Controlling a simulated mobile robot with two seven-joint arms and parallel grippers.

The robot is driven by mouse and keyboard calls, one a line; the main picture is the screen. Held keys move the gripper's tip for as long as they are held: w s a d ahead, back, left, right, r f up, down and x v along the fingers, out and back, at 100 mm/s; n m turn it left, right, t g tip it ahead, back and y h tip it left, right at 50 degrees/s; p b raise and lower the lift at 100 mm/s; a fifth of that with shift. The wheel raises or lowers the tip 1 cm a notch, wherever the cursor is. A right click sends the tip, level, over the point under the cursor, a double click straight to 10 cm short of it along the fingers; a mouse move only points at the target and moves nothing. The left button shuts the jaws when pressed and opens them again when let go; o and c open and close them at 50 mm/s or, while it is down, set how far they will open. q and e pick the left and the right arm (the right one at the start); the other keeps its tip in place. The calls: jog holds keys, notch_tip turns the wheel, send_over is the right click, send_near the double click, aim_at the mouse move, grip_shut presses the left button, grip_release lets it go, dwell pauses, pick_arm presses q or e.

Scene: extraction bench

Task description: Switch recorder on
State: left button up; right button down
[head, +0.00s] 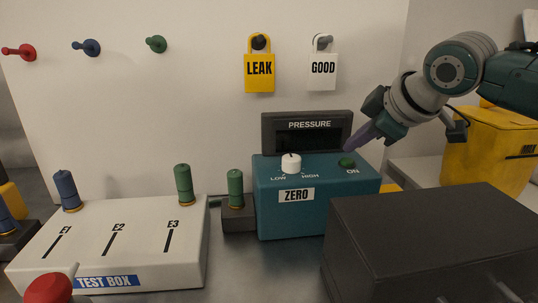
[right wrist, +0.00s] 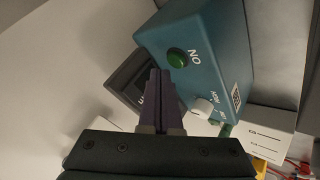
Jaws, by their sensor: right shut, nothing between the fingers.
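The recorder is a teal box (head: 335,205) with a dark PRESSURE display (head: 307,133), a white LOW/HIGH knob (head: 291,163), a ZERO label and a green ON button (head: 347,162). The display looks dark. My right gripper (head: 352,147) is shut and empty, its purple fingertips just above and beside the green button. In the right wrist view, the shut fingers (right wrist: 160,75) point toward the box, with the green button (right wrist: 177,58) just past their tips; I cannot tell whether they touch it. My left gripper is not in view.
A white TEST BOX (head: 140,235) with blue and green plugs stands left. A dark box (head: 430,240) stands front right, a yellow container (head: 485,150) behind it. LEAK (head: 259,75) and GOOD (head: 322,72) tags hang on the wall, beside red, blue and green pegs.

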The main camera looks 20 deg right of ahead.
aim_at(352, 162)
jog(key=shift+f, duration=0.1)
jog(key=shift+f, duration=0.3)
jog(key=shift+f, duration=0.45)
dwell(0.7)
dwell(0.4)
jog(key=shift+r+p, duration=0.9)
jog(key=shift+p, duration=0.15)
notch_tip(352, 162, up, 5)
jog(key=p, duration=0.5)
jog(key=shift+p, duration=0.3)
